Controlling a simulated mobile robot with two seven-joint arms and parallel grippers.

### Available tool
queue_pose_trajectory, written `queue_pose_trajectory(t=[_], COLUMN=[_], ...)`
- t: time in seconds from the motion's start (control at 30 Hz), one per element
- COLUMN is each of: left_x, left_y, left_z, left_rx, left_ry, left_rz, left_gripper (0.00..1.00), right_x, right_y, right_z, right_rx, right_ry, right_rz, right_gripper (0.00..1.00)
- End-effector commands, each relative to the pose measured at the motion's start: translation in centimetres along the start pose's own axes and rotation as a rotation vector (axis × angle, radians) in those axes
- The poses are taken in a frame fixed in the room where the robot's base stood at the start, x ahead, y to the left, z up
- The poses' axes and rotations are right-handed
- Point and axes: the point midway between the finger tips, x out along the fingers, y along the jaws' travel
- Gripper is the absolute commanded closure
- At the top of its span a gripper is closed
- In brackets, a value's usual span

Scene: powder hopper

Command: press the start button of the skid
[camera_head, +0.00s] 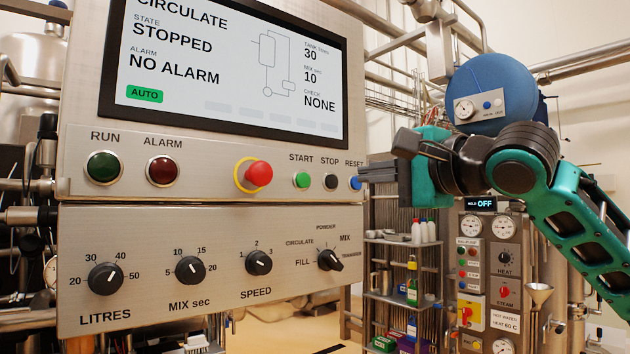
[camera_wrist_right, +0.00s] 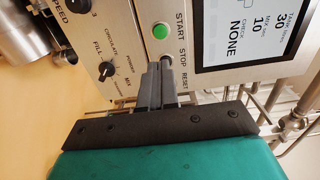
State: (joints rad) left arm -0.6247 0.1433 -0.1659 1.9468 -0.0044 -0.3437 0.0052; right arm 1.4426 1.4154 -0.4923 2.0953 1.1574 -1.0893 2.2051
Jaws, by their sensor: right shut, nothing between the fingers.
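The green START button (camera_head: 302,180) is on the lower right of the skid's upper panel, left of the black STOP button (camera_head: 331,181) and the blue RESET button (camera_head: 355,183). My right gripper (camera_head: 366,173) is shut and empty, its fingertips at the panel's right edge beside RESET. I cannot tell whether they touch it. In the right wrist view the green START button (camera_wrist_right: 160,31) shows clear beyond the tips of my right gripper (camera_wrist_right: 159,68). The fingers there hide RESET and part of STOP. My left gripper is not in view.
A screen (camera_head: 225,70) above reads STOPPED, NO ALARM and AUTO. A red emergency button (camera_head: 258,174) with a yellow ring stands out left of START. Four knobs, including the mode selector (camera_head: 330,260), sit below. Shelves and pipework stand behind my right arm.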

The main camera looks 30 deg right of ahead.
Motion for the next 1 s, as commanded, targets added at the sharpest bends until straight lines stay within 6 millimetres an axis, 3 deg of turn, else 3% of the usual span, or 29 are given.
queue_pose_trajectory(t=[0.27, 0.7, 1.0], left_x=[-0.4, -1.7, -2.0], left_y=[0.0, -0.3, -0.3], left_z=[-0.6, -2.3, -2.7], left_rx=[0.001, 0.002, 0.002], left_ry=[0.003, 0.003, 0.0], left_rz=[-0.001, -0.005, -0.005], left_gripper=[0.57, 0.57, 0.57], right_x=[2.3, 11.3, 13.9], right_y=[-0.2, -0.3, -0.1], right_z=[0.1, 0.1, 0.0], right_rx=[0.001, -0.001, -0.002], right_ry=[-0.003, -0.002, -0.001], right_rz=[0.001, 0.0, -0.002], right_gripper=[1.0, 1.0, 1.0])
